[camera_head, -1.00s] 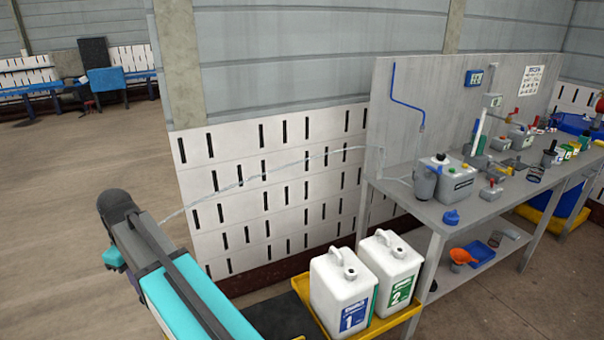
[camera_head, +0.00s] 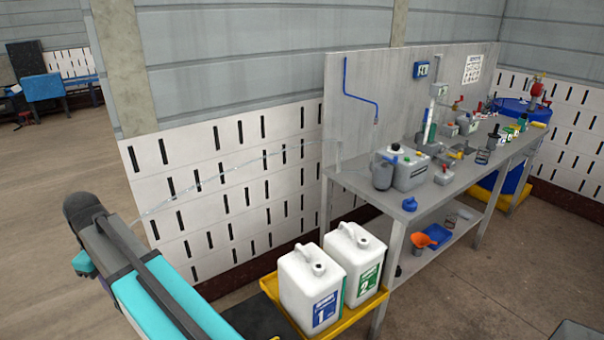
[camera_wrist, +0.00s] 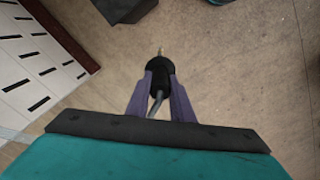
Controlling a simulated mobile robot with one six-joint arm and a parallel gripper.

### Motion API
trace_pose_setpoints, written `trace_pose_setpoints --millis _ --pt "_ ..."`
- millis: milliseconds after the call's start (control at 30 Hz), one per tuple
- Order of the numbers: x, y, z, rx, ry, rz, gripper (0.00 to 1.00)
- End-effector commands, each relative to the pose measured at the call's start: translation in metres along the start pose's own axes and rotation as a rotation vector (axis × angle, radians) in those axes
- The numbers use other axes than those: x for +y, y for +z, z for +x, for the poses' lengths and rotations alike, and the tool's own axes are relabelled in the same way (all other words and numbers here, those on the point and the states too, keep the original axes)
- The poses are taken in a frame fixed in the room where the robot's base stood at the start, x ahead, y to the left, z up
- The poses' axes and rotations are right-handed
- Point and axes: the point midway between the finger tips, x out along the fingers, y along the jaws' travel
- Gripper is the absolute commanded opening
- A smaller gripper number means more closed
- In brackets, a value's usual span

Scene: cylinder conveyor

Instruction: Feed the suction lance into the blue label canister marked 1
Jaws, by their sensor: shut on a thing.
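The white canister with the blue label marked 1 (camera_head: 302,286) stands upright in a yellow tray (camera_head: 352,318), low in the middle of the head view. Its neck faces up; I cannot tell its opening clearly. My gripper (camera_wrist: 161,92) is shut on the suction lance (camera_wrist: 159,72), seen in the wrist view as a black body with a brass-coloured tip pointing away over bare floor. A clear hose (camera_head: 232,164) runs from the bench toward my arm in the head view. My arm is left of the canister, and my fingers are hidden in that view.
A white canister with a green label marked 2 (camera_head: 352,258) stands right beside canister 1. A grey bench (camera_head: 385,200) with a pump unit, a blue cap (camera_head: 409,204) and other gear is to the right. A slotted white wall (camera_head: 200,200) is behind. Open floor lies left.

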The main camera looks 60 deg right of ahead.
Motion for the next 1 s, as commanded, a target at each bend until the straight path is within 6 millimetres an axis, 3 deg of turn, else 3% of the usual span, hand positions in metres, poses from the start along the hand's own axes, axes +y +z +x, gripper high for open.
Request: trace_pose_setpoints --millis 467,1000 --pt "0.120 0.065 -0.038 0.000 0.000 0.219 0.00" --pt "0.245 0.178 -0.080 0.001 0.001 0.483 0.00"
